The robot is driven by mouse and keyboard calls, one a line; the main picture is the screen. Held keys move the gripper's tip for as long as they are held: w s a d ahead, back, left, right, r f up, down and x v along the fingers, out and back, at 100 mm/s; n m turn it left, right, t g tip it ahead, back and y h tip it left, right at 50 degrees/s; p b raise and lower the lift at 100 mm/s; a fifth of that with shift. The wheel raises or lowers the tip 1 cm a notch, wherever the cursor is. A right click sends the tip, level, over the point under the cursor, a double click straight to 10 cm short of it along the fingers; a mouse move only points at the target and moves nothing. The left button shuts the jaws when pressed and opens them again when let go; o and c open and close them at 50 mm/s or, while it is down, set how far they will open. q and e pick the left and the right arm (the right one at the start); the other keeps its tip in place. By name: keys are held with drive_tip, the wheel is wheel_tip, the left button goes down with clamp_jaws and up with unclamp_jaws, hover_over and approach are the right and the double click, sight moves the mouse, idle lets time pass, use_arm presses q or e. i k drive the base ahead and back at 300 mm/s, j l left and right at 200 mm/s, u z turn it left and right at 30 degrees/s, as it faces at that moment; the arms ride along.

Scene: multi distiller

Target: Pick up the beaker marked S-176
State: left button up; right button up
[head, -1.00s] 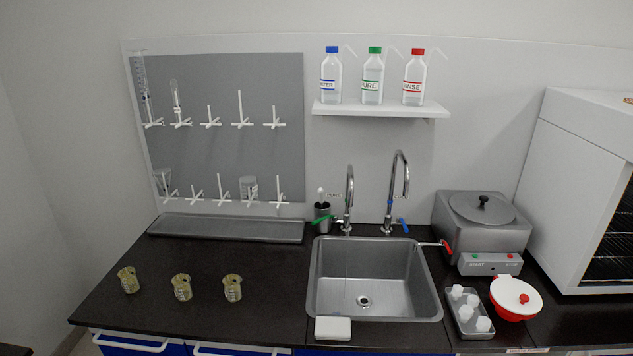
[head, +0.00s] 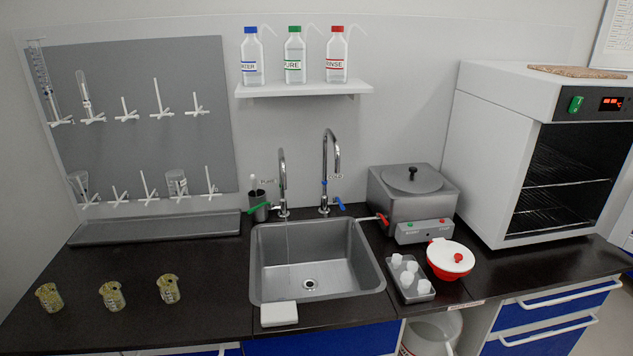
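Three small glass beakers with yellowish residue stand apart on the black counter at the left: a left one (head: 49,297), a middle one (head: 112,296) and a right one (head: 168,289). Each has a small dark marking, too small to read, so I cannot tell which is S-176. Another clear beaker (head: 177,182) hangs on the lower row of the drying rack. Neither of my grippers is in view.
A steel sink (head: 318,262) lies right of the beakers, with a white block (head: 279,314) at its front edge. Further right are a grey tray of white cups (head: 411,279), a red and white pot (head: 450,259), a steel bath (head: 412,196) and an oven (head: 500,150). The counter around the beakers is clear.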

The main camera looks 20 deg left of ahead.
sight(113, 297)
drive_tip(key=u, duration=1.95)
